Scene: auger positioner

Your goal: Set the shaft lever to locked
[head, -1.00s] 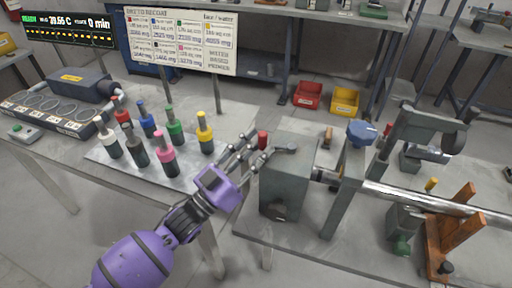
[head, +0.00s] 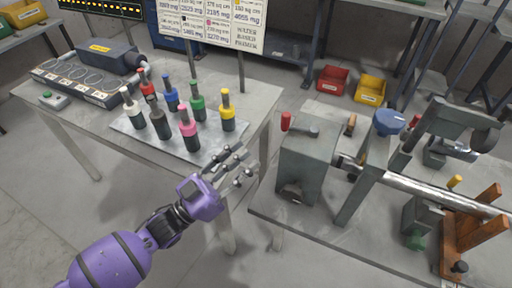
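A lever with a red knob (head: 286,121) sits on top of a grey box-shaped housing (head: 308,165) at the near left end of the right table. Its arm lies over the housing's top from a pivot, and the knob end points left. No lock marking is readable, and I cannot tell whether this is the shaft lever. A bright metal shaft (head: 430,192) runs right from the machine. My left gripper (head: 245,166), with a purple wrist, is open and empty. It is left of the housing, apart from the lever, over the gap between the tables. My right gripper is not in view.
The left table holds a metal tray (head: 208,148) with several coloured-cap bottles. A post with a blue knob (head: 388,122) stands right of the housing. An orange-brown stand (head: 468,235) is at the lower right. Red and yellow bins (head: 371,88) lie behind.

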